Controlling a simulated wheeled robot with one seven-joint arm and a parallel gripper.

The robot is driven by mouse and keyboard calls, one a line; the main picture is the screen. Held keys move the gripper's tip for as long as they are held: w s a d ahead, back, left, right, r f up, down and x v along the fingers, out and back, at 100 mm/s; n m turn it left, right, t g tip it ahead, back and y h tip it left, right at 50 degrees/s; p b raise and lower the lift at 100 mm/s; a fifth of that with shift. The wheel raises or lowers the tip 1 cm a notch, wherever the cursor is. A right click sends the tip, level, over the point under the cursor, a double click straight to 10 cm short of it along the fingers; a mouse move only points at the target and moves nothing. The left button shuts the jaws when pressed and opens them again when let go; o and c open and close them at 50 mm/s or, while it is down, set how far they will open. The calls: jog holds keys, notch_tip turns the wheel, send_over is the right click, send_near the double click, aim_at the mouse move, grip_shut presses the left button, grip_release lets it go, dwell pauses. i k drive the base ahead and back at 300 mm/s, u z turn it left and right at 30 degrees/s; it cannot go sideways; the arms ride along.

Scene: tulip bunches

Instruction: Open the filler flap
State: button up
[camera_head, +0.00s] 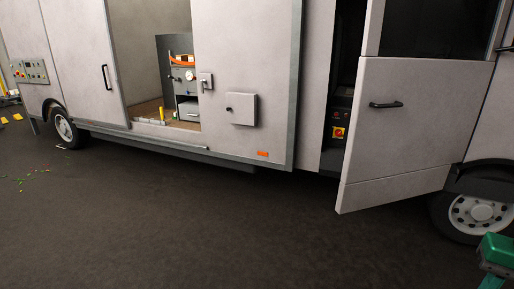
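A square, light grey flap (243,109) sits low on the side of the grey vehicle (269,60), and looks like the filler flap. It appears shut, lying close to the body panel. A small dark knob or latch (229,109) shows at its left edge. What is behind the flap is hidden. My gripper does not show in this view.
The cab door (395,135) stands open at right, jutting outward. An open side bay (150,60) holds equipment left of the flap. The dark floor (220,225) before the flap is clear. A green part (496,250) at the bottom right is unclear.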

aim_at(241, 107)
jog(key=u, duration=0.15)
jog(key=i, duration=1.3)
jog(key=u, duration=0.45)
jog(key=i, duration=1.45)
jog(key=u, duration=0.35)
jog(key=i, duration=0.95)
jog(key=u, duration=0.1)
